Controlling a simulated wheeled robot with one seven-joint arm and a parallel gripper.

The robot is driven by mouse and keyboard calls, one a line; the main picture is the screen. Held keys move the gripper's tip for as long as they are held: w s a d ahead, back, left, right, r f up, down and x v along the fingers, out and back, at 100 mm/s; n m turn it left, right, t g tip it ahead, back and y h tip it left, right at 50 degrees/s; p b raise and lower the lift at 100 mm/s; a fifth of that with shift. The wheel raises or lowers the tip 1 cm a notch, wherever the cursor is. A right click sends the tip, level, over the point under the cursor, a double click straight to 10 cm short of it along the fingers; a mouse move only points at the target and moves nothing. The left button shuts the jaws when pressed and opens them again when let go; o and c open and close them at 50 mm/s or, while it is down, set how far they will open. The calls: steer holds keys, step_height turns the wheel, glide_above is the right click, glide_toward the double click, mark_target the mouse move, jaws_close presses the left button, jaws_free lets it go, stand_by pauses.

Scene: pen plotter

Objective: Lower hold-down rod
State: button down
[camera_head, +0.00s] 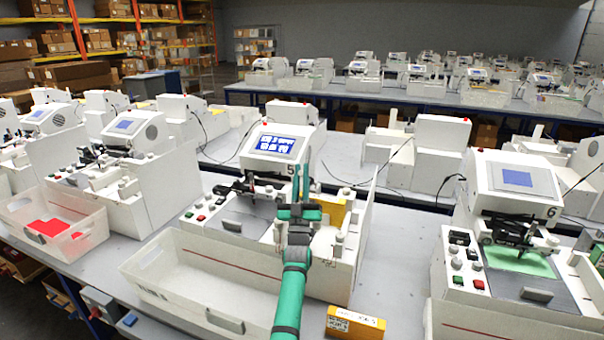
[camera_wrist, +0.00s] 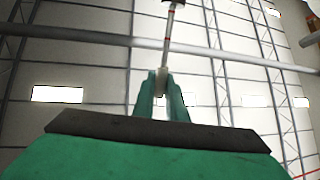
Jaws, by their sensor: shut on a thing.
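My green gripper (camera_head: 297,187) is in front of the plotter marked 5 (camera_head: 236,195), reaching up to it from the front. In the wrist view, the gripper (camera_wrist: 163,88) points upward, its two fingers closed on a pale end piece of a thin rod. The hold-down rod (camera_wrist: 168,42), with red marks, runs up from the fingertips to a dark part at the top edge. In the head view, the gripper covers the place where it holds, so the rod's height over the plotter's bed cannot be told.
An empty white bin (camera_head: 160,262) stands at the front left of plotter 5. A yellow-orange box (camera_head: 356,323) lies on the table right of my arm. Plotter 6 (camera_head: 508,185) stands at the right. Another bin (camera_head: 88,245) holds red sheets at the left.

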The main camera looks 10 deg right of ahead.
stand_by(0.4)
steer(key=c, duration=1.8)
jaws_free()
steer(key=shift+o, duration=0.2)
steer(key=shift+s+f, duration=0.1)
steer(key=shift+f, duration=0.05)
steer(key=s+a, duration=0.2)
steer(key=s, duration=1)
steer(key=shift+s+a+f, duration=0.2)
steer(key=shift+a+f, duration=0.1)
steer(key=shift+a, duration=0.1)
